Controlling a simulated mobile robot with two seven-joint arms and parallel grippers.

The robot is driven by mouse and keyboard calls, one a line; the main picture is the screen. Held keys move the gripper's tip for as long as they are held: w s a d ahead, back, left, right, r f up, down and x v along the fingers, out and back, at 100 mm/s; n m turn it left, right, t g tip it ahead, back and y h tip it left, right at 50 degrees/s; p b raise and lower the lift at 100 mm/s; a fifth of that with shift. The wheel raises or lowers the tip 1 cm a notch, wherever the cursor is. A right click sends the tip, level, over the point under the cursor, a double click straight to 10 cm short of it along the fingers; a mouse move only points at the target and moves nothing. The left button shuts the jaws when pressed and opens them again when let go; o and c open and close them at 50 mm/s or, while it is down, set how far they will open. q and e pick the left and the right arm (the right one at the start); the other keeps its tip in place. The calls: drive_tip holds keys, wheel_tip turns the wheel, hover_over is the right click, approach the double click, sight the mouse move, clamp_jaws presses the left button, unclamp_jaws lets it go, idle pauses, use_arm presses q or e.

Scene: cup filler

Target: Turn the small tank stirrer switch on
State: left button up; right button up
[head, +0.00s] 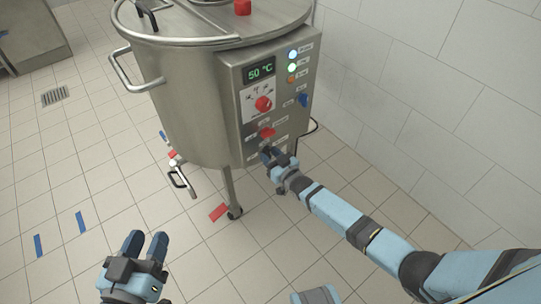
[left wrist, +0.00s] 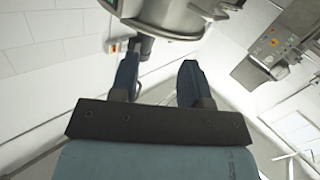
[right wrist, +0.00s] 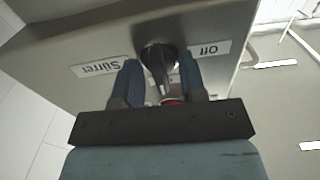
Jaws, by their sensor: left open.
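The small steel tank (head: 190,95) stands on wheeled legs at the upper middle of the head view, with a control panel (head: 285,75) on its right side. Low on the panel is a red switch (head: 266,132). My right gripper (head: 270,152) is at the panel's lower part, partly hiding it. My left gripper (head: 146,241) is open and empty at the lower left, away from the tank.
The panel also carries a "50 °C" display (head: 260,71), a larger red dial (head: 263,103), indicator lights (head: 292,54) and a blue switch (head: 302,100). A valve handle (head: 180,178) sticks out low in front. A tiled wall (head: 420,80) is at right.

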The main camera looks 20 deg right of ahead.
sight(270, 156)
drive_tip(key=shift+s, duration=0.2)
drive_tip(key=shift+p+v, duration=0.55)
drive_tip(key=shift+v, duration=0.6)
drive_tip(key=shift+p+v, duration=0.3)
drive_tip(key=shift+v, duration=0.7)
use_arm(q)
drive_tip(key=s+a+f+g+y+p, duration=0.2)
drive_tip(key=a+f+g, duration=0.1)
drive_tip(key=f, duration=0.3)
drive_tip(key=shift+f, duration=0.25)
use_arm(e)
drive_tip(key=v, duration=0.9)
drive_tip(key=shift+r, duration=0.1)
